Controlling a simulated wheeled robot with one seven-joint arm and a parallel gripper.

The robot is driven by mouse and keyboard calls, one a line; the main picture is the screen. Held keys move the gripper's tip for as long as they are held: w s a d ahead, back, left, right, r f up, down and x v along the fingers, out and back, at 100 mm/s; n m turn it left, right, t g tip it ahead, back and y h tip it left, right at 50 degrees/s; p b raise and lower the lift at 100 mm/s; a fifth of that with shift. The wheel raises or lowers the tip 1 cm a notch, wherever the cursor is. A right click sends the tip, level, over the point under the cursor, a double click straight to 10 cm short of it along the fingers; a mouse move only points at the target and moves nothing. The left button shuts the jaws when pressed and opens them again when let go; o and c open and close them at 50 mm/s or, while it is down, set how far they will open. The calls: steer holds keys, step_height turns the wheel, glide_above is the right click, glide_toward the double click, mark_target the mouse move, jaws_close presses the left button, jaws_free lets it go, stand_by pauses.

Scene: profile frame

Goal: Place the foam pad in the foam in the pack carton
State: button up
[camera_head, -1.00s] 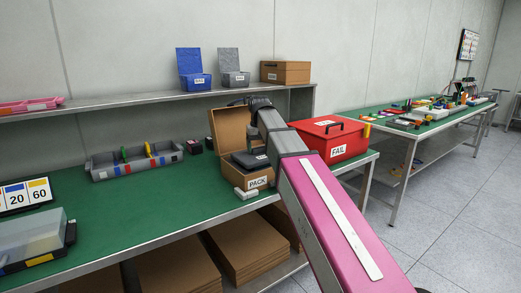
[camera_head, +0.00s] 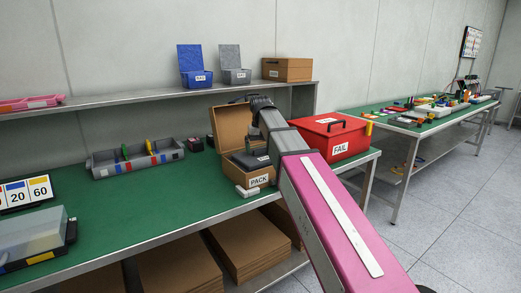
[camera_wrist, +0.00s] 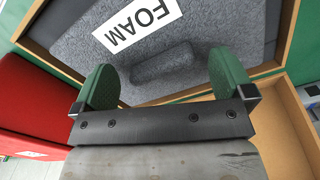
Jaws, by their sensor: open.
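The foam pad (camera_wrist: 205,50) is a speckled grey slab with a white FOAM label and a raised oblong block (camera_wrist: 162,62). In the wrist view it lies within the brown walls of the pack carton (camera_wrist: 285,47), with a darker grey border at upper left. My gripper (camera_wrist: 168,80) is open, its green fingers on either side of the block and apart from it. In the head view the pack carton (camera_head: 236,184) stands open on the bench with grey foam (camera_head: 250,161) inside. My arm hides its right side and my gripper there. Whether the pad is fully seated cannot be told.
A red FAIL box (camera_head: 330,137) stands right of the carton. A small pale block (camera_head: 247,192) lies at the carton's front. A grey divided tray (camera_head: 135,162) stands left on the green bench (camera_head: 135,211). A shelf (camera_head: 130,107) runs behind.

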step_height(320, 180, up, 7)
steer(key=shift+r, duration=0.15)
stand_by(0.4)
